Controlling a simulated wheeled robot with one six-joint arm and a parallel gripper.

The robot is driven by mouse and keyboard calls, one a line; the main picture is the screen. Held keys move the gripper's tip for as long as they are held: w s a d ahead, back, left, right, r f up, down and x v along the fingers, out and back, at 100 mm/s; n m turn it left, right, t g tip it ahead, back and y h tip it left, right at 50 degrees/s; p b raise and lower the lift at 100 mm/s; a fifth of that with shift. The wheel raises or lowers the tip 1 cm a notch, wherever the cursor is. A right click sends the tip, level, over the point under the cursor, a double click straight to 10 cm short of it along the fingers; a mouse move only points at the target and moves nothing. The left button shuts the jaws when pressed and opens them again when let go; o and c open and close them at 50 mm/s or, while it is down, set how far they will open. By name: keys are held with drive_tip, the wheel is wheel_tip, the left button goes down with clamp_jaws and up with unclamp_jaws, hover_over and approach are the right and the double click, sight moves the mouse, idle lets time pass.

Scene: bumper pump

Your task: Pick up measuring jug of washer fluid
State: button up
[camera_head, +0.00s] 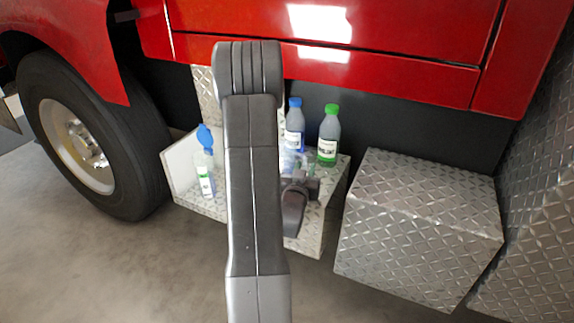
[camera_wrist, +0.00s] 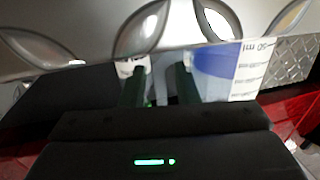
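The measuring jug (camera_head: 289,160) is clear with a bluish tint. It stands on the diamond-plate step in the head view, partly hidden by my arm. In the wrist view the jug (camera_wrist: 217,70) shows close up at the right, with blue fluid and printed ml marks. My gripper (camera_head: 302,180) is right at the jug in the head view. In the wrist view the two dark fingers of my gripper (camera_wrist: 160,82) stand apart, with a pale strip visible between them. I cannot tell whether that strip is part of the jug, and contact is not clear.
A blue-capped bottle (camera_head: 294,128) and a green-capped bottle (camera_head: 328,138) stand behind the jug. A bottle with a blue top (camera_head: 205,170) stands at the left of the step (camera_head: 312,222). A metal box (camera_head: 420,225) is at the right, and red truck bodywork (camera_head: 400,60) overhangs.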

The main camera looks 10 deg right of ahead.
clamp_jaws()
drive_tip(key=shift+r, duration=0.15)
